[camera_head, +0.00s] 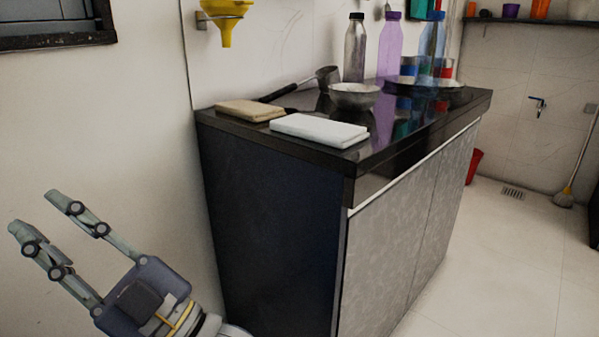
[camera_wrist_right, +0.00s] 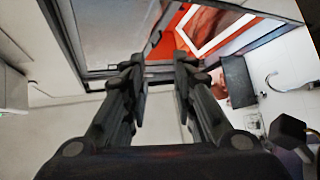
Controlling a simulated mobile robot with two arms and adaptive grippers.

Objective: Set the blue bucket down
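I cannot see a blue bucket in either view. My right gripper (camera_head: 35,211) is at the lower left of the head view, beside the near end of the counter, with its two fingers apart and nothing between them. In the right wrist view the same gripper (camera_wrist_right: 160,78) shows a gap between its fingers and holds nothing. My left gripper is not in view.
A yellow funnel (camera_head: 226,30) hangs above. A red bucket (camera_head: 473,166) stands beyond.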

